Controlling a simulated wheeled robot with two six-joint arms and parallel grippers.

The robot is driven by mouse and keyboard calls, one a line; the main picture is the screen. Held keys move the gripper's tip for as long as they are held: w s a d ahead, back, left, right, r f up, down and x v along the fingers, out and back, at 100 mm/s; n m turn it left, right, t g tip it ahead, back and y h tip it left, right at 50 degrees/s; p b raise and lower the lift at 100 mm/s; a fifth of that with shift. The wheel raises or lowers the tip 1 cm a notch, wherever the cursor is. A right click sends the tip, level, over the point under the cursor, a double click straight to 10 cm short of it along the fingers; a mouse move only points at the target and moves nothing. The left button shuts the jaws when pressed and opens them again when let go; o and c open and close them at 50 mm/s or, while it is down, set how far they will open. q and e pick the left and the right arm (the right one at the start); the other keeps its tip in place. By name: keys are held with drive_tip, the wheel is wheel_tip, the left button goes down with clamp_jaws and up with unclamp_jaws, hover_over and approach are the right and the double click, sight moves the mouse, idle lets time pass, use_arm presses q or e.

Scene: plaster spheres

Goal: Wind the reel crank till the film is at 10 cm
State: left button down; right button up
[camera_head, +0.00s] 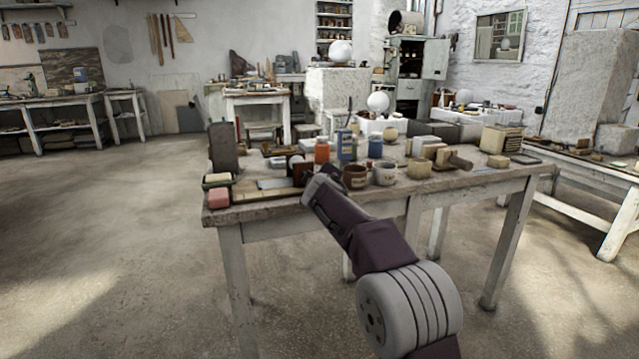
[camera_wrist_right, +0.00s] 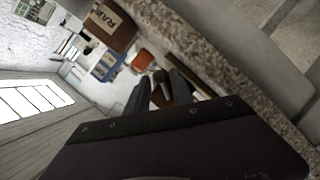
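My right gripper (camera_head: 314,187) reaches over the front edge of the table. In the right wrist view its two dark fingers (camera_wrist_right: 160,76) are apart. A small dark knob with a paler stem (camera_wrist_right: 164,90) shows between or just beyond them; I cannot tell whether they touch it. A dark reddish-brown upright piece (camera_head: 303,172) stands just behind the gripper in the head view, possibly part of the reel. The reel, its crank and the film are too small or too hidden to make out surely. My left gripper is not in view.
The worktable (camera_head: 440,187) is crowded. A brown pot (camera_head: 355,177), a grey pot (camera_head: 386,174), an orange-red jar (camera_head: 321,151) and a blue container (camera_head: 346,146) stand near the gripper. A dark upright block (camera_head: 223,147) is at the left end. The floor to the left is clear.

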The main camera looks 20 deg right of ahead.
drive_tip(key=b+v, duration=0.1)
drive_tip(key=v, duration=0.8)
